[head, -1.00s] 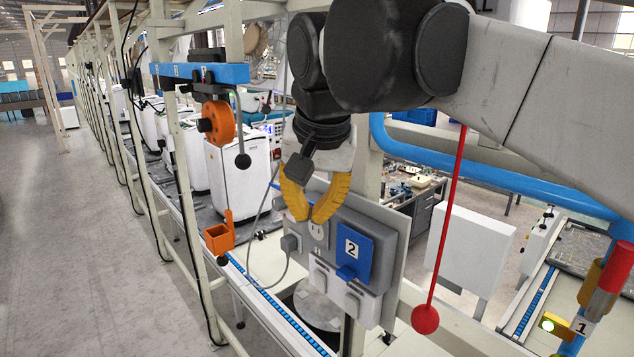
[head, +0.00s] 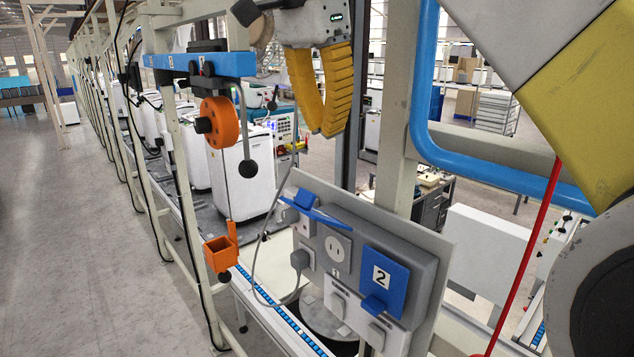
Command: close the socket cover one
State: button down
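The socket panel (head: 428,262) stands in the middle of the head view. Socket one (head: 338,247), a grey face with a round insert, is uncovered. Its blue cover (head: 318,216) stands out from the panel above the socket and is seen nearly edge-on. The blue cover marked 2 (head: 398,280) lies flat over the socket to the right. My gripper (head: 328,132) hangs above and behind the panel's top edge in the picture, apart from the cover. Its yellow fingers come together at the tips, with nothing visible between them.
A grey plug and cable (head: 298,261) sit at the panel's left. An orange wheel (head: 220,122) and an orange box (head: 220,252) are on the frame to the left. A blue pipe (head: 480,163) and a red cord (head: 527,256) are on the right.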

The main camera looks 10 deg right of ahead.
send_over(320, 214)
jog(key=w+d, duration=0.2)
notch_tip(320, 214, down, 5)
jog(key=s+a+f, duration=0.1)
jog(key=a+f+p, duration=0.1)
jog(key=shift+s+a+f, duration=0.1)
jog(key=shift+s+f, duration=0.2)
jog(key=shift+s, duration=0.1)
jog(key=shift+w+f, duration=0.1)
jog(key=shift+w, duration=0.05)
jog(key=shift+f, duration=0.1)
